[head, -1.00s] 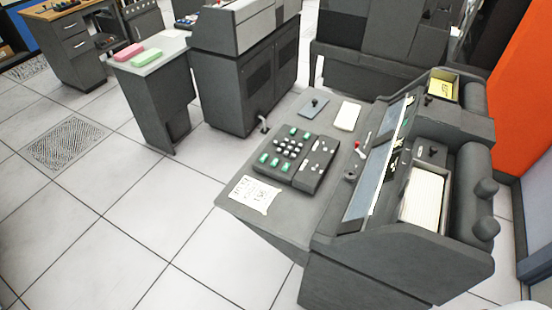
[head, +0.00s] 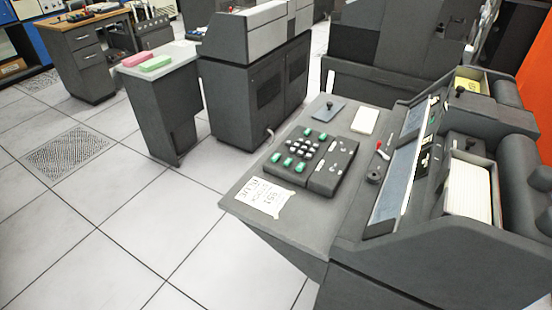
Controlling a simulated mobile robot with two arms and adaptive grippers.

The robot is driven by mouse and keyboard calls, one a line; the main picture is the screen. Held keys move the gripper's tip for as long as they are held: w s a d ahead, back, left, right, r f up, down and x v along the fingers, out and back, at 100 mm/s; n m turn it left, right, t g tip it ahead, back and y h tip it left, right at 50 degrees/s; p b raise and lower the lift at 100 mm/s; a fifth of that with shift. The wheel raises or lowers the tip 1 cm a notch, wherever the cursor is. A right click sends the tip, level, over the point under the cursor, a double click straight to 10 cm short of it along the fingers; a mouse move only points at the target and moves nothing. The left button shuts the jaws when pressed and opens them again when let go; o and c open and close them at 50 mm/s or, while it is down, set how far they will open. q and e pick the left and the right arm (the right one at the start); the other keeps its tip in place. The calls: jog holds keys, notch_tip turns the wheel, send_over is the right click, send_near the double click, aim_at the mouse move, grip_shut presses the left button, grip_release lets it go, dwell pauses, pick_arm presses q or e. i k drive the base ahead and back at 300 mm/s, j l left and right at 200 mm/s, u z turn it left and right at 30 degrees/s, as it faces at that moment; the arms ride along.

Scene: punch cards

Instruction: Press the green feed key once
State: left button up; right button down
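A dark keypad (head: 318,160) sits on the grey desk of the punch machine (head: 240,197), right of the middle in the head view. It carries several green keys, among them two at its near left edge (head: 288,162), and several pale keys. I cannot read which green key is the feed key. A paper note (head: 262,196) lies on the desk in front of the keypad. Neither of my grippers is in view.
A card hopper with white cards (head: 469,190) is at the right of the machine. A dark cabinet (head: 257,95) stands behind the desk. A side table (head: 165,65) holds a pink and a green block. The tiled floor (head: 120,235) at the left is clear.

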aim_at(275, 158)
jog(key=i+j+z, duration=0.4)
jog(key=j, duration=0.2)
jog(key=i+j+z, duration=0.2)
jog(key=j, duration=0.15)
jog(key=i+j+z, duration=0.2)
jog(key=j, duration=0.15)
jog(key=j+z, duration=0.2)
jog(key=j, duration=0.2)
